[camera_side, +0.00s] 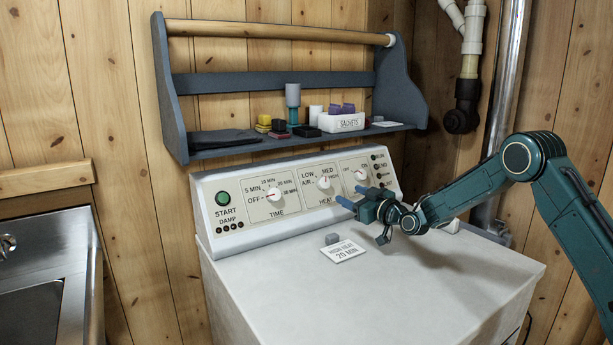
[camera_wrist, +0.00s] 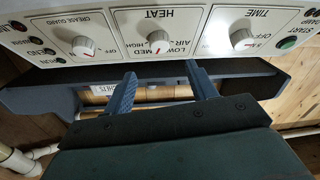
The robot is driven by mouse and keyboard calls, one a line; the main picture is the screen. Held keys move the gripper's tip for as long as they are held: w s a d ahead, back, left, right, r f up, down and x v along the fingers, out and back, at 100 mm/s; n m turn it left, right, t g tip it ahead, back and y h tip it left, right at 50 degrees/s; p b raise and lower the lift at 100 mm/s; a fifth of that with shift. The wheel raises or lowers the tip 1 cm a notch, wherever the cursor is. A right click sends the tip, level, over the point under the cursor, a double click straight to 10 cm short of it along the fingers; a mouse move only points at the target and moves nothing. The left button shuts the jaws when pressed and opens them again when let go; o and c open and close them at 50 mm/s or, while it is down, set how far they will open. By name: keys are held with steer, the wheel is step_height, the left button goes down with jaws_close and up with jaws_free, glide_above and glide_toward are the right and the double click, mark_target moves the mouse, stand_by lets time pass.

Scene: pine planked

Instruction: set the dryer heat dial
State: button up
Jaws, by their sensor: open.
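The white heat dial (camera_side: 323,182) is the middle one of three on the dryer's sloped control panel, marked LOW, AIR, MED and HIGH. It also shows upside down at the top of the wrist view (camera_wrist: 158,40), with a small red mark. I cannot read its setting for certain. My gripper (camera_side: 354,197) is open and empty, in front of the panel and to the right of the heat dial in the side view. In the wrist view its two blue fingers (camera_wrist: 163,78) stand apart, short of the dial and not touching it.
The time dial (camera_side: 273,194) and a third dial (camera_side: 361,174) flank the heat dial. A card reading HIGH HEAT 20 MIN (camera_side: 343,253) lies on the mostly clear dryer top (camera_side: 300,300). A blue-grey shelf (camera_side: 270,81) with small items hangs above the panel.

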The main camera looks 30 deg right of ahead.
mark_target(325, 183)
steer(key=shift+w+a, duration=0.2)
steer(key=shift+w, duration=2.45)
steer(key=shift+w+a, duration=0.15)
steer(key=shift+w, duration=2.5)
steer(key=shift+c, duration=0.5)
steer(key=c, duration=0.9)
steer(key=shift+m+h, duration=0.3)
steer(key=shift+m, duration=0.3)
steer(key=m+h, duration=0.1)
steer(key=m, duration=0.1)
steer(key=m+h, duration=0.1)
steer(key=m, duration=0.1)
steer(key=shift+a+h, duration=0.25)
steer(key=shift+h, duration=0.05)
steer(key=shift+w+a+r+m+g+h, duration=0.1)
steer(key=shift+m+g+h, duration=0.5)
steer(key=shift+m, duration=1.1)
steer(key=shift+r+m+g+h, duration=0.1)
steer(key=shift+m+g+h, duration=0.2)
steer(key=shift+m+h, duration=1)
steer(key=shift+m, duration=0.5)
